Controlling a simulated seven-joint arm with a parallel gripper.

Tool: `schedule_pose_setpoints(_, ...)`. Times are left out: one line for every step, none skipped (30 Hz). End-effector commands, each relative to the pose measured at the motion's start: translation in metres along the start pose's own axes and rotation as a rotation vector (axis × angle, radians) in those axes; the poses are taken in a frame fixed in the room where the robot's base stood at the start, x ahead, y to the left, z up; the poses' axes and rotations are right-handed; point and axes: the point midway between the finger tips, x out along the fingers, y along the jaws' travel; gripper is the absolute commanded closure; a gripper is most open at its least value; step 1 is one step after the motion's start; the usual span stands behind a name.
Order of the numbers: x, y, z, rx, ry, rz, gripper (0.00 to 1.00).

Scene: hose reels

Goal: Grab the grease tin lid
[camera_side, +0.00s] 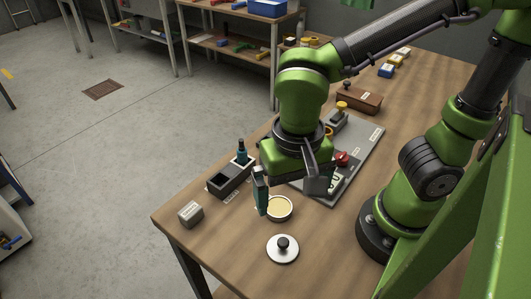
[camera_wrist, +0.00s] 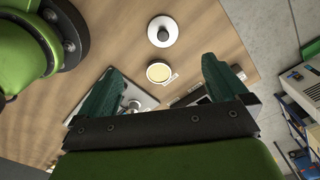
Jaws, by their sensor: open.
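My gripper (camera_side: 290,200) is open and empty, above the tin and behind the lid. In the wrist view its teal fingers (camera_wrist: 162,68) are spread wide on both sides of the tin.
A grey block (camera_side: 190,213) stands left of the tin. A grey plate (camera_side: 362,150) with a red knob lies under and behind my gripper. The table around the lid is clear.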

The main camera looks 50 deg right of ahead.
Motion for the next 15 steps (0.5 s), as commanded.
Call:
schedule_pose_setpoints(0.006,0.001,0.0,0.004,-0.002,0.004,0.0)
schedule_pose_setpoints(0.011,0.001,0.0,0.004,-0.001,0.005,0.0)
schedule_pose_setpoints(0.019,0.001,0.0,0.003,-0.001,0.007,0.0)
schedule_pose_setpoints(0.025,0.001,0.001,0.002,-0.002,0.007,0.0)
schedule_pose_setpoints(0.031,0.002,0.001,0.002,-0.003,0.008,0.0)
schedule_pose_setpoints(0.041,0.001,0.0,0.002,-0.002,0.008,0.0)
schedule_pose_setpoints(0.047,0.001,0.0,0.001,-0.002,0.008,0.0)
schedule_pose_setpoints(0.054,0.001,0.0,0.003,-0.003,0.008,0.0)
schedule_pose_setpoints(0.063,0.002,0.0,0.003,-0.003,0.008,0.0)
schedule_pose_setpoints(0.07,0.001,0.0,0.002,-0.003,0.009,0.0)
schedule_pose_setpoints(0.076,0.001,0.0,0.002,-0.003,0.008,0.0)
schedule_pose_setpoints(0.084,0.001,0.0,0.001,-0.003,0.007,0.0)
schedule_pose_setpoints(0.089,0.002,0.0,0.001,-0.002,0.007,0.0)
schedule_pose_setpoints(0.094,0.001,0.0,0.002,-0.002,0.006,0.0)
schedule_pose_setpoints(0.1,0.0,0.0,0.003,-0.003,0.005,0.0)
